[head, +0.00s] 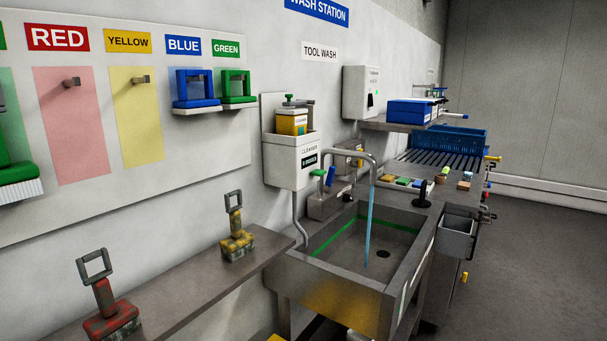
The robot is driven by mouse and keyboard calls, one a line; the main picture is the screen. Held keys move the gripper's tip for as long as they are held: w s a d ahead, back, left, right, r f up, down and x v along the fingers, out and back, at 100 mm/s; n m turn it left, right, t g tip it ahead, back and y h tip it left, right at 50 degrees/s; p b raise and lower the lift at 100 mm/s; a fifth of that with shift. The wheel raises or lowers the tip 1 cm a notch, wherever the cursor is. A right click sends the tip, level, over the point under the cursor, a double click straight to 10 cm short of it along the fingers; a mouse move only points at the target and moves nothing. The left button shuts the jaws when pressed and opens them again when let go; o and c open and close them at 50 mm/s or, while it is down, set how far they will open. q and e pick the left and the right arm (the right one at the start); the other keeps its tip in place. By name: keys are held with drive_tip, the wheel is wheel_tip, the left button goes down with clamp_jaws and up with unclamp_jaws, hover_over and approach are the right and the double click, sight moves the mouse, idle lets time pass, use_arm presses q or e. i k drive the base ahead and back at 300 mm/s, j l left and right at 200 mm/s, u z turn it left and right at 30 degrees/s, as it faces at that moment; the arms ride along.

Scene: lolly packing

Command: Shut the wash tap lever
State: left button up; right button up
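The grey wash tap (364,156) arches over the steel sink (290,268), and a blue stream of water (370,225) runs from its spout into the basin. A blue upright lever (331,176) and a green-topped handle (318,173) stand side by side at the tap's base block (325,203) behind the sink. I cannot tell for sure which one is the tap lever. A dark drain (383,254) shows in the basin floor, with a green line along the inner walls. Neither of my grippers is in view.
A shelf (185,280) on the left holds a dirty red-handled tool (110,310) and a dirty yellow one (237,240). A white cleanser dispenser (291,160) hangs behind the sink. A counter with a blue crate (445,145) runs back right. Floor at right is clear.

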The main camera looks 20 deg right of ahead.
sight(328, 187)
drive_tip(key=l+u, duration=0.2)
drive_tip(key=l, duration=0.45)
drive_tip(key=l+u, duration=0.15)
drive_tip(key=l, duration=0.45)
drive_tip(key=k+l+u, duration=0.2)
drive_tip(key=l, duration=0.45)
drive_tip(key=l+u, duration=0.15)
drive_tip(key=l, duration=0.45)
